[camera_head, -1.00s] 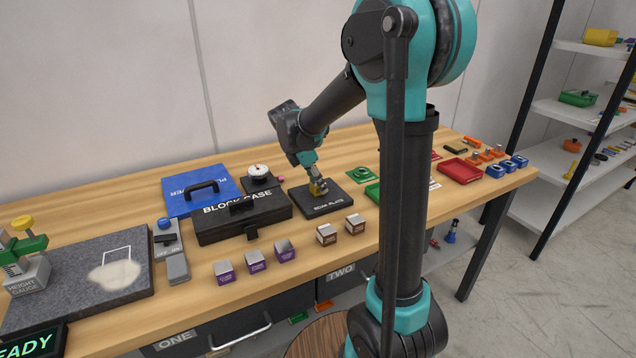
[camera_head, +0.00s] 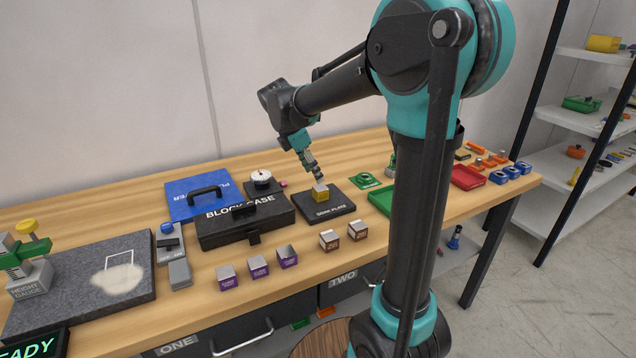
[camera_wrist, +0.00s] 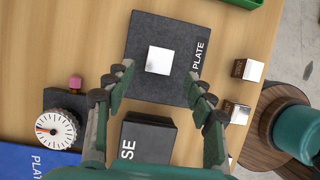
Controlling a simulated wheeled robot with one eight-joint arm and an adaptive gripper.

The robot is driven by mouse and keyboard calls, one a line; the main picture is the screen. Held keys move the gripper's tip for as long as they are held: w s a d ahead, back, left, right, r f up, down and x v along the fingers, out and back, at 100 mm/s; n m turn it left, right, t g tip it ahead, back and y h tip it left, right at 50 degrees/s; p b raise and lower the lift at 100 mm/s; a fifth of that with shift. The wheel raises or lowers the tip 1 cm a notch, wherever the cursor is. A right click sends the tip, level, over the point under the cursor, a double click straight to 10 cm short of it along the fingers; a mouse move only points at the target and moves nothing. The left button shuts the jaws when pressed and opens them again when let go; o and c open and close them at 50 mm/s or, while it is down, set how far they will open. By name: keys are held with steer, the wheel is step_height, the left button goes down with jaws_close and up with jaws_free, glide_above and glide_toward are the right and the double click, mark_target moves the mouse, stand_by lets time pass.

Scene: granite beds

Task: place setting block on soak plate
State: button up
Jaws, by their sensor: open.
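The setting block (camera_head: 320,192), yellow-sided with a bright metal top, sits on the dark soak plate (camera_head: 338,208). In the wrist view the block (camera_wrist: 159,60) shows its shiny top near the middle of the soak plate (camera_wrist: 150,88), apart from the plate's edges. My gripper (camera_head: 316,172) is above the block, and the two are apart. In the wrist view its two fingers (camera_wrist: 161,84) are spread wide with nothing between them, on either side of the view below the block.
The black block case (camera_head: 243,226) stands left of the plate, with a dial gauge (camera_head: 262,183) behind it. Purple-sided blocks (camera_head: 258,267) and brown-sided blocks (camera_head: 330,240) stand along the front. A green tray (camera_head: 379,200) lies to the plate's right.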

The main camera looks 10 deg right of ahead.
steer(key=shift+v, duration=2.2)
